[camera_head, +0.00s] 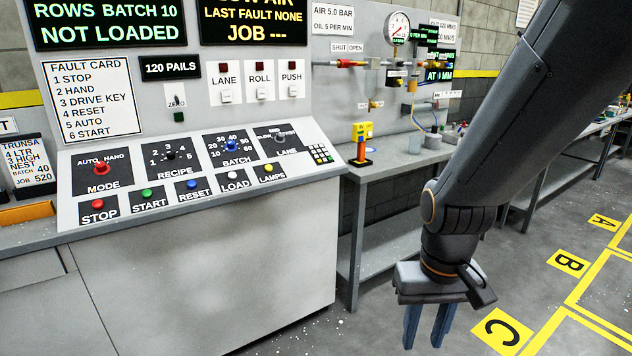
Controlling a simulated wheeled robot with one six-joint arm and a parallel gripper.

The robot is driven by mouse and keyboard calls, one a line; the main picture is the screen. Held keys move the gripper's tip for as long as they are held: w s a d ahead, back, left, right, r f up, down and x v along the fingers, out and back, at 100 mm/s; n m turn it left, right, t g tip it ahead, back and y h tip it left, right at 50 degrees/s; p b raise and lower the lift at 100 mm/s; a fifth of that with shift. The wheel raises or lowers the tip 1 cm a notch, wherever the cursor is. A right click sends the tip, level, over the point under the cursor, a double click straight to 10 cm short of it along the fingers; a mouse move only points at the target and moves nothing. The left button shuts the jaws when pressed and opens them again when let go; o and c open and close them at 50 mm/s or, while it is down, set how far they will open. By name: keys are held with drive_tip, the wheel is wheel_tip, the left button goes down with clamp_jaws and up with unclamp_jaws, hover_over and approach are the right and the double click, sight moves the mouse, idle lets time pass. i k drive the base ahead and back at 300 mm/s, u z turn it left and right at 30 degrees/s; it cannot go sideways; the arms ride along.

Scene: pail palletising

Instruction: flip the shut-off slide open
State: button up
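The shut-off slide (346,63) is a small red piece on the thin air line on the wall panel, right of the control console. A label (347,48) above it reads SHUT on the left and OPEN on the right. The red piece lies under the label, more toward the SHUT word, but it is too small to tell its exact position. My gripper (427,330) hangs low at the bottom right, well below and right of the slide. Its two blue fingers point down, apart, with nothing between them.
A round gauge (397,27) and tubing sit right of the slide. A bench (400,155) below carries a yellow-and-red device (362,143) and small containers. The sloped console (200,170) with knobs and buttons stands at left. Open floor (480,265) lies around my gripper.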

sight(345, 63)
drive_tip(key=u, duration=0.25)
drive_tip(key=i, duration=2)
drive_tip(key=z, duration=0.35)
